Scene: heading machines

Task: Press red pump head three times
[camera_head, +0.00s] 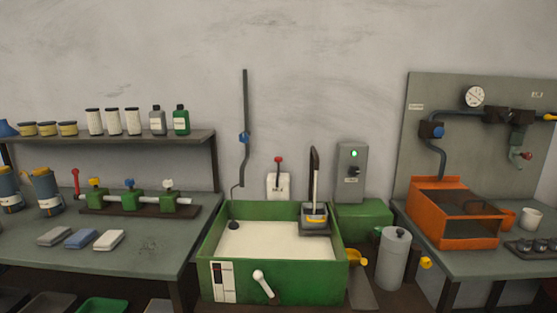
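A small red head (278,159) tops a thin upright stem on a white container (278,185). It looks like the red pump head. The container stands behind the back edge of a green tub (213,262) near the middle of the view. The head is raised above the container, and nothing touches it. The container's lower part is hidden behind the tub. Neither of my grippers shows in the head view.
A dark upright handle (314,175) stands to the right of the white container, and a bent pipe (245,120) rises to its left. A grey switch box (350,168) is further right. Workbenches stand left (150,245) and right (460,262). A white-tipped crank (262,280) projects from the tub's front.

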